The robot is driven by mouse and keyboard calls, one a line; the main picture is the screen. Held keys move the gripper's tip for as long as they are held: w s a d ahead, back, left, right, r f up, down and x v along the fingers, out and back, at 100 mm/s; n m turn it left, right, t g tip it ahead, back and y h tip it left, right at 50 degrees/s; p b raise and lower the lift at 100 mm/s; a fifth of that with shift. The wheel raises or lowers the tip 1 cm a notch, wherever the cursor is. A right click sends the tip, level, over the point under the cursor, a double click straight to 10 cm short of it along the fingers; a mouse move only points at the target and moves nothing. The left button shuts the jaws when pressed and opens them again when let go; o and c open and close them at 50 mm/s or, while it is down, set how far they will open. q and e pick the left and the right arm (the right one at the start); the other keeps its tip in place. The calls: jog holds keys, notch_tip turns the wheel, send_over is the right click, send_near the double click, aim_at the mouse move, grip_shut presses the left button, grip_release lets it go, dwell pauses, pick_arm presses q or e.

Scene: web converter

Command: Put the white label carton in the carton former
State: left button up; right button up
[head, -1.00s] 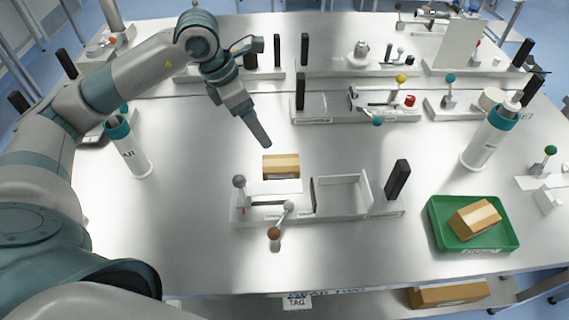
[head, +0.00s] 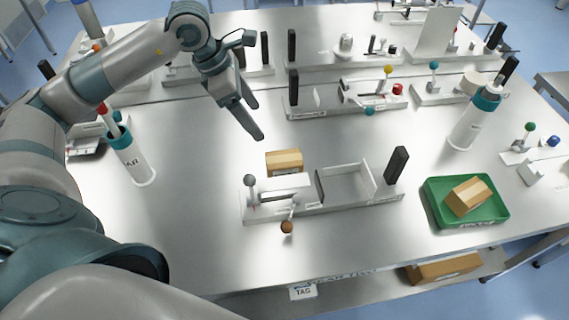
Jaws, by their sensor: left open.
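A tan carton (head: 284,161) lies on the steel table just behind a low grey fixture with an open white box-shaped holder (head: 346,185), which looks like the carton former. A white plate (head: 286,183) on the fixture partly hides this carton's front, so I cannot tell whether it has a white label. A second tan carton (head: 467,196) lies in a green tray (head: 437,203) at the right. My left gripper (head: 259,122) is open and empty, above and behind the first carton, apart from it. The holder looks empty. My right gripper is not in view.
A brown-knobbed lever (head: 287,226) projects at the fixture's front, and a black post (head: 396,166) stands at its right end. White cylinders stand left (head: 133,160) and right (head: 469,125). Other fixtures line the back. Another carton (head: 443,268) lies on a shelf below.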

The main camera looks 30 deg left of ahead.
pick_arm(q)
jog(key=shift+f, duration=0.15)
jog(key=b, duration=0.3)
send_near(283, 158)
jog(key=shift+x, duration=1.05)
jog(key=shift+d+f, duration=0.3)
jog(key=shift+f, duration=0.1)
jog(key=shift+b+x, duration=0.6)
jog(key=shift+x, duration=2.05)
jog(key=shift+w+a+f+b, duration=0.1)
jog(key=shift+f+b, duration=0.1)
jog(key=shift+b, duration=0.35)
jog(key=c, duration=1.3)
